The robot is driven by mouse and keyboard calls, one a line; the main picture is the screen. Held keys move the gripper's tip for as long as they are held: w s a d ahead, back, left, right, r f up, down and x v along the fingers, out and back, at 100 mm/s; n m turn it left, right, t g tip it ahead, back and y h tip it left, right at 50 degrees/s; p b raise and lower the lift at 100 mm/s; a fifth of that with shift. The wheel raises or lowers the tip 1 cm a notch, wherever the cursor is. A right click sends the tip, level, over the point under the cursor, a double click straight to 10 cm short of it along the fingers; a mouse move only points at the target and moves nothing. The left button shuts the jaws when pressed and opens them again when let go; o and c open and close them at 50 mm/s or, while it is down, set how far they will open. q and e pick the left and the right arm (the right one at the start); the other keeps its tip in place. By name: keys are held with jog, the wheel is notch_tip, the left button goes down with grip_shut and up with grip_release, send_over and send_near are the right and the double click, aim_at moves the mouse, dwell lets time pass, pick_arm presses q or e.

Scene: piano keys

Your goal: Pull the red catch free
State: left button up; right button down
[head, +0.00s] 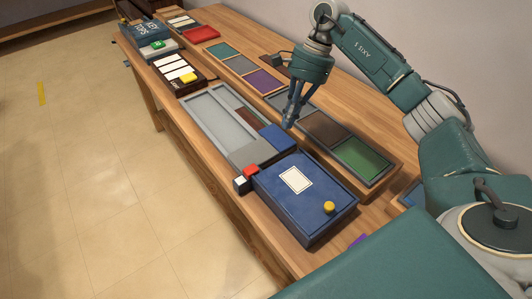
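The red catch (250,170) is a small red block at the left corner of a blue box (318,215), beside a small white-faced dark block (241,183). The box has a cream label (296,180) and a yellow knob (329,207) on top. My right gripper (289,122) points down over the table, above and to the right of the catch and apart from it. Its fingers look close together, but their gap is too small to judge. Nothing shows clearly between them. My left gripper is not in view.
A grey sliding-panel tray (207,118) with a blue block (276,138) adjoins the box. Trays with brown (325,129) and green (361,160) panels lie right. Piano-key boxes (180,72) and a red tray (201,34) stand farther back. The floor at left is clear.

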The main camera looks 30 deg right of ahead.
aim_at(251, 172)
jog(key=shift+a+f, duration=0.1)
jog(key=p+x, duration=0.3)
jog(key=x, duration=0.7)
jog(key=shift+s, duration=0.1)
jog(key=a+p, duration=0.1)
jog(key=a, duration=0.1)
jog(key=shift+s+a+p, duration=0.1)
jog(key=shift+a+p, duration=0.2)
jog(key=shift+a, duration=0.05)
jog(key=shift+s+a, duration=0.1)
jog(key=shift+a, duration=0.55)
